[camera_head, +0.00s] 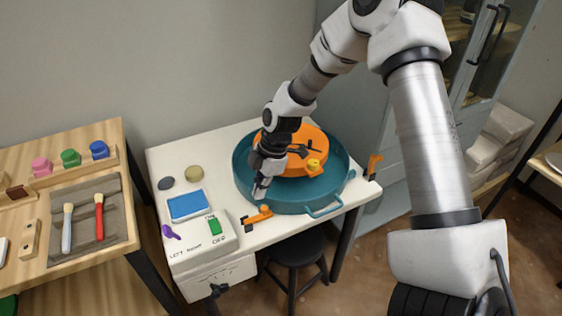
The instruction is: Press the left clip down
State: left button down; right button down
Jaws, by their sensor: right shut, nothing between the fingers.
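A teal round basin (243,181) stands on the white table, with an orange disc (318,139) inside it. The left clip (262,215), orange with a dark base, is at the table's front edge beside the basin; its orange lever lies low, nearly level. The right clip (374,165) is at the table's right edge, its orange lever standing up. My right gripper (259,192) points down over the basin's front-left rim, just above and behind the left clip; it is shut and empty. A small gap seems to show between fingertips and clip. My left gripper is out of view.
A white control box (200,246) with a green switch (214,226) and purple lever (170,232) is left of the left clip. A blue pad (186,206) lies behind it. A black stool (293,247) stands in front. A wooden bench (88,262) with brushes is farther left.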

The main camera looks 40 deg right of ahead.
jog(key=s+d+r, duration=0.2)
jog(key=d+r, duration=0.2)
jog(key=d, duration=0.5)
jog(key=shift+s+d+r+p, duration=0.15)
jog(key=shift+s+r+p, duration=0.15)
jog(key=shift+s+p, duration=0.1)
